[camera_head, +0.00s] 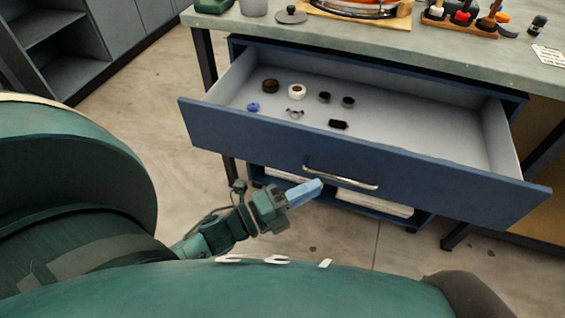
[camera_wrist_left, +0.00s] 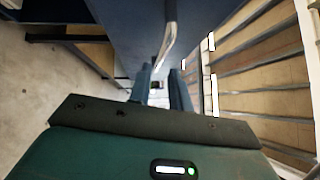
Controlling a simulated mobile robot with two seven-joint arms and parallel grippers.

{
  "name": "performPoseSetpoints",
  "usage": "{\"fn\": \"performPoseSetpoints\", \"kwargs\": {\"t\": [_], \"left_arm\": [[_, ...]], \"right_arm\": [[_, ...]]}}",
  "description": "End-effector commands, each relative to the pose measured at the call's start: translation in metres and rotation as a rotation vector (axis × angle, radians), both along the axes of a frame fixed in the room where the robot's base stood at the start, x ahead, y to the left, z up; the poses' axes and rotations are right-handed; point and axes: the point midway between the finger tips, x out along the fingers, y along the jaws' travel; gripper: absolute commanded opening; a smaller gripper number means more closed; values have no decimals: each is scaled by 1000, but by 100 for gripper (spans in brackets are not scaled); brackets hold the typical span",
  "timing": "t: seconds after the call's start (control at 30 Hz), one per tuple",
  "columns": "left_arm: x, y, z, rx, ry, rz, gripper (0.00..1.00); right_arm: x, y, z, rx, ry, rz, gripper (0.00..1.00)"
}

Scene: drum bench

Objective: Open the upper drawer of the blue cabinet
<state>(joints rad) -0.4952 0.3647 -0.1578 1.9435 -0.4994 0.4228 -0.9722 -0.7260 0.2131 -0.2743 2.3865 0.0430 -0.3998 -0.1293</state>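The upper drawer (camera_head: 240,130) of the blue cabinet (camera_head: 425,218) is pulled far out, and its inside shows. Its silver bar handle (camera_head: 340,178) is on the front panel; the bar also shows in the left wrist view (camera_wrist_left: 168,42). My left gripper (camera_head: 316,185) is just below the left end of the handle in the head view. In the left wrist view its two blue fingers (camera_wrist_left: 160,82) stand apart with a gap between them. The handle's near end shows by the fingertips; I cannot tell whether they touch. My right gripper is not in view.
Several small parts, among them a white ring (camera_head: 297,91) and a black block (camera_head: 338,124), lie in the drawer. Above is a grey worktop (camera_head: 350,38) with a tool rack (camera_head: 460,25). White items show in the open space below the drawer. Bare floor lies to the left.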

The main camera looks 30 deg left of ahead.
Motion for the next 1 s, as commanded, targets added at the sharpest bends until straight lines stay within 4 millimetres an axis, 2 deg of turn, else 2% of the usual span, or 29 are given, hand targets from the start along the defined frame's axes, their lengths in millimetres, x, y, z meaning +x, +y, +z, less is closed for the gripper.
{"fn": "performPoseSetpoints", "kwargs": {"t": [0.1, 0.33, 0.5, 1.0], "left_arm": [[-23, 14, -4, 1, 5, 1, 20], [-50, 31, -8, 1, 2, 1, 20], [-55, 35, -8, 1, -1, 1, 20], [-55, 35, -8, 1, -1, 1, 20]], "right_arm": [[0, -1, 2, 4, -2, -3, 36], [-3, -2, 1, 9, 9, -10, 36], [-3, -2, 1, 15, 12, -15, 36], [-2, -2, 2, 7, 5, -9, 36]]}}
